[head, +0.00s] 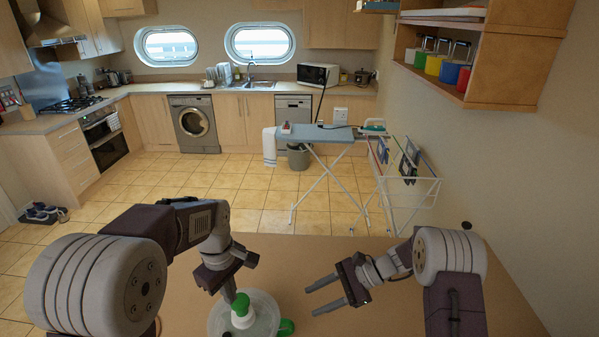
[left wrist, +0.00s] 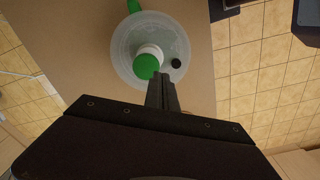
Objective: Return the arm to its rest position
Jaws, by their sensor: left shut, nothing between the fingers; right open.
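My left gripper (head: 230,300) is shut and empty, fingers pointing down at the table (head: 180,315). In the head view it is just above and beside a white container with a green top (head: 241,305). In the left wrist view my shut fingers (left wrist: 161,80) show close to the green top (left wrist: 146,67); I cannot tell whether they touch. The container is inside a round translucent dish (head: 272,306). My right gripper (head: 311,302) is open and empty, over the table to the right of the dish.
A green piece (head: 287,327) is at the dish's right edge. Beyond the table stand an ironing board (head: 316,134) and a drying rack (head: 405,185). The tabletop between my grippers and its far edge is clear.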

